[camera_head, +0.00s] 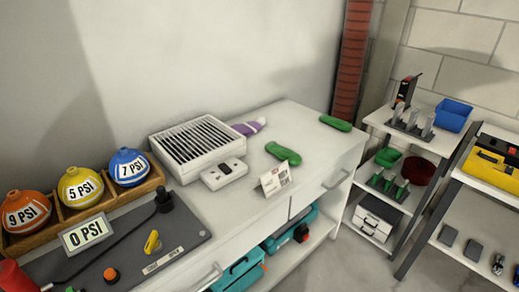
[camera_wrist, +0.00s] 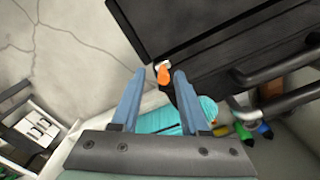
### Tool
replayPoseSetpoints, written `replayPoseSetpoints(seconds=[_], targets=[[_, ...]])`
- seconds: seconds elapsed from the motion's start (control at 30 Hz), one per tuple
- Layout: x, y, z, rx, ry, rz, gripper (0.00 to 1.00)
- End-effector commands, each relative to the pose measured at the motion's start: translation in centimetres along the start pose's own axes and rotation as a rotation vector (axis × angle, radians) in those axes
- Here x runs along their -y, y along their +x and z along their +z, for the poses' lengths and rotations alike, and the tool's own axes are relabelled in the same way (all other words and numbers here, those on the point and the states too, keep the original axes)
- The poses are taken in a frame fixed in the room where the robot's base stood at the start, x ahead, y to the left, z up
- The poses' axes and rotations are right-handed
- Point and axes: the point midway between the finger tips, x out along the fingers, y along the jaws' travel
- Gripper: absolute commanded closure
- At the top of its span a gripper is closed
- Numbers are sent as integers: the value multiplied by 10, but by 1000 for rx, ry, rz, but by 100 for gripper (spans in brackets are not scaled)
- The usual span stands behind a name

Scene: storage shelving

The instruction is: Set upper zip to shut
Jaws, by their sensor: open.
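In the wrist view, a large black case or bag (camera_wrist: 200,30) fills the upper right. A small orange pull (camera_wrist: 163,76) with a pale metal mount sits at its edge; I cannot tell for certain whether it is the upper zip. My gripper (camera_wrist: 159,72) is open, its two blue fingers on either side of the orange pull in the picture. I cannot tell how far the pull is from the fingertips or whether they touch it. No closed or open zip line can be made out. The head view shows neither my gripper nor the black case.
In the wrist view, a teal object (camera_wrist: 160,121) lies behind the fingers, and dark bars (camera_wrist: 285,100) are at the right. The head view shows a white bench (camera_head: 330,150) with several items and shelving (camera_head: 440,145) at the right.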

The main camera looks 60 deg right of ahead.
Motion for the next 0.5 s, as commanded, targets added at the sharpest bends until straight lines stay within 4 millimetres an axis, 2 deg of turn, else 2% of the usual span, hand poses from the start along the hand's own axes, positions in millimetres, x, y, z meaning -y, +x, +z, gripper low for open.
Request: replayPoseSetpoints(seconds=[0.03, 0.3, 0.5], targets=[[0, -13, -1, -4, -1, 0, 55], [-1, -74, -1, -5, 0, 1, 55], [-1, -105, -1, -4, 0, 1, 55]])
